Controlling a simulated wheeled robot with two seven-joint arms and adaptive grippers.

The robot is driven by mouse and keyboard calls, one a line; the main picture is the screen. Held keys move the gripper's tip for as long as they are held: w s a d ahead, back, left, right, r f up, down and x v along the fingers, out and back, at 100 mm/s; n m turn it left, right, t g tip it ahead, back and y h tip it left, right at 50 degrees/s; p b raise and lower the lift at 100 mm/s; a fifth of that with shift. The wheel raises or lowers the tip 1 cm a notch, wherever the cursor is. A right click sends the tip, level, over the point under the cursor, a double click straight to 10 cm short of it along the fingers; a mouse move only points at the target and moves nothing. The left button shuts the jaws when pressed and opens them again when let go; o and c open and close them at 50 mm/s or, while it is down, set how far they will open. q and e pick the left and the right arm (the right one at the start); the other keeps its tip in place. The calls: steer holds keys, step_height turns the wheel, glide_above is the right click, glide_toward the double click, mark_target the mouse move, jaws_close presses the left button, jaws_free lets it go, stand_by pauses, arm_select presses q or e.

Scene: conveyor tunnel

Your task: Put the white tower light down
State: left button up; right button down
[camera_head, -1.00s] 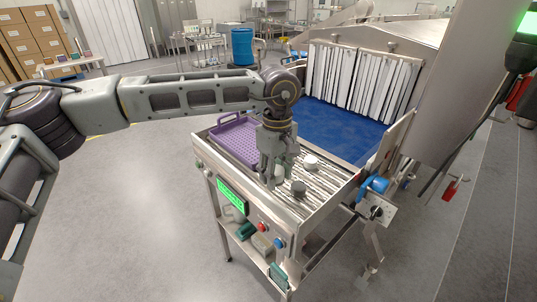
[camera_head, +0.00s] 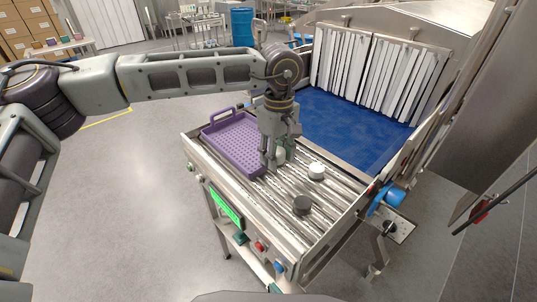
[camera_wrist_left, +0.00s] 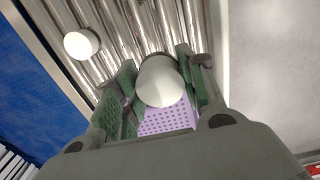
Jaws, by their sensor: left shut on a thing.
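My left gripper (camera_head: 273,160) points down over the roller bed, close to the near right corner of the purple tray. It is shut on the white tower light (camera_wrist_left: 160,82), a smooth rounded white piece. In the left wrist view the light sits between the two green-padded fingers (camera_wrist_left: 158,88). In the head view the fingers mostly hide it. I cannot tell whether its underside touches the rollers. My right gripper is not in view.
The perforated purple tray (camera_head: 208,134) lies on the left of the metal rollers (camera_head: 283,222). Blue belt (camera_head: 340,126) runs behind to white strip curtains (camera_head: 385,72).

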arm_select(q)
steer(key=shift+r, duration=0.1)
steer(key=shift+s+r, duration=0.1)
steer(key=shift+s, duration=0.05)
steer(key=shift+f, duration=0.8)
steer(key=p, duration=0.1)
glide_above(276, 187)
step_height(276, 187, down, 4)
steer(key=shift+f, duration=0.55)
steer(key=shift+f+p, duration=0.4)
steer(key=shift+f, duration=1.3)
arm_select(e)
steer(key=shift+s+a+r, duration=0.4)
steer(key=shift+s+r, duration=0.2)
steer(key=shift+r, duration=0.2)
